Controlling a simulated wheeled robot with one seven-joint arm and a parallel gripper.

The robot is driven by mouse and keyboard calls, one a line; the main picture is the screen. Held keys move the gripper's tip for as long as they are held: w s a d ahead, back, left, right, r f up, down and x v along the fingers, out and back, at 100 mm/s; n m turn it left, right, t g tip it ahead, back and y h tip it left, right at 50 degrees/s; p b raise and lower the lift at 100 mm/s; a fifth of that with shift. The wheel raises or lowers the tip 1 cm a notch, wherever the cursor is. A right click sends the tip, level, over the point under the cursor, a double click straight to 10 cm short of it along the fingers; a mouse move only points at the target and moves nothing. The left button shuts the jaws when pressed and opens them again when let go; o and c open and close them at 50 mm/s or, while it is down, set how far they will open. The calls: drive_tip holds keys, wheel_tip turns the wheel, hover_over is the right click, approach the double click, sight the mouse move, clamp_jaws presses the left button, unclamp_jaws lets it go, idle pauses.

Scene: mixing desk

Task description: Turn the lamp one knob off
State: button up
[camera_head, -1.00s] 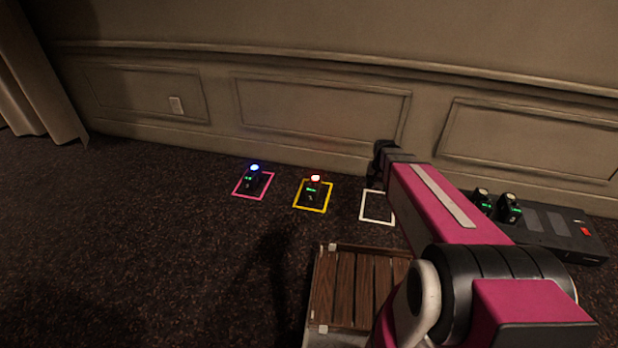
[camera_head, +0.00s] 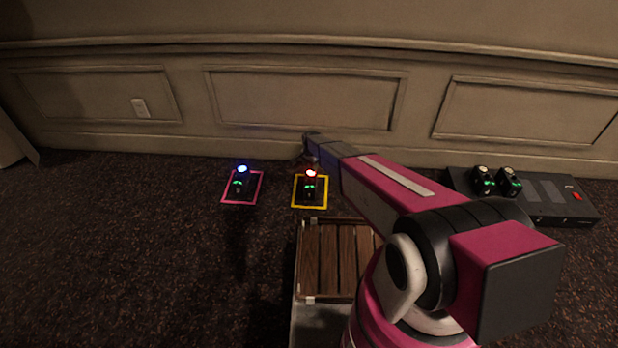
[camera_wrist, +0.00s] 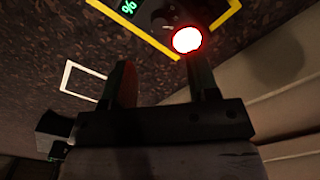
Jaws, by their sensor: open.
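A small black unit (camera_head: 309,191) with a lit red lamp (camera_head: 311,173) and a green display stands inside a yellow outline (camera_head: 308,207). Another black unit (camera_head: 238,188) with a lit blue lamp (camera_head: 242,168) stands inside a pink outline (camera_head: 236,203). I cannot read which is lamp one. My gripper (camera_head: 309,143) is just behind the red-lamp unit, by the wall. In the wrist view, my gripper (camera_wrist: 163,80) is open, with nothing seen between its fingers. The red lamp (camera_wrist: 187,40) glows at the tip of the right finger; contact cannot be told. The knobs are not clear.
A wooden slatted crate (camera_head: 330,260) stands in front of the yellow outline. A black desk unit (camera_head: 550,195) with two lit modules sits at the right. A white outline (camera_wrist: 65,82) shows empty in the wrist view. The panelled wall (camera_head: 300,100) is close behind; carpet at left is clear.

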sight(310, 177)
wheel_tip(310, 177, down, 9)
drive_tip(key=shift+f, duration=0.2)
drive_tip(key=shift+c, duration=0.3)
drive_tip(key=c, duration=0.9)
